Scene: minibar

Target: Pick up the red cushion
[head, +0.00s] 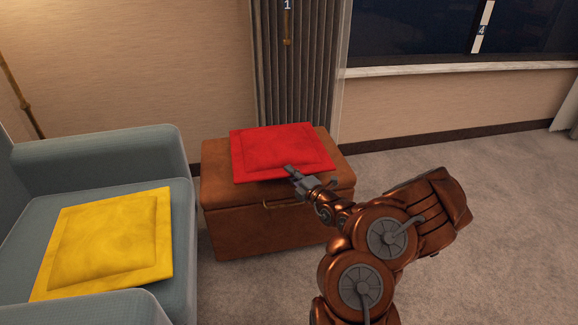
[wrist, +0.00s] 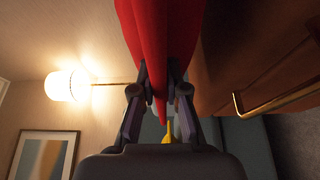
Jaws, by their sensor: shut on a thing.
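The red cushion (head: 280,150) lies flat on top of a brown box-like ottoman (head: 255,228) in the head view. My gripper (head: 291,173) is at the cushion's front edge. In the wrist view the red cushion (wrist: 157,45) runs down between the two fingers of my gripper (wrist: 159,95), which are shut on its edge. The cushion appears to be still on or very close to the ottoman top; any gap under it cannot be seen.
A grey-blue armchair (head: 100,150) with a yellow cushion (head: 108,240) on its seat stands at the left. A curtain (head: 297,80) and window (head: 450,30) are behind. Carpet to the right (head: 500,190) is free. The ottoman has a brass handle (wrist: 285,98).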

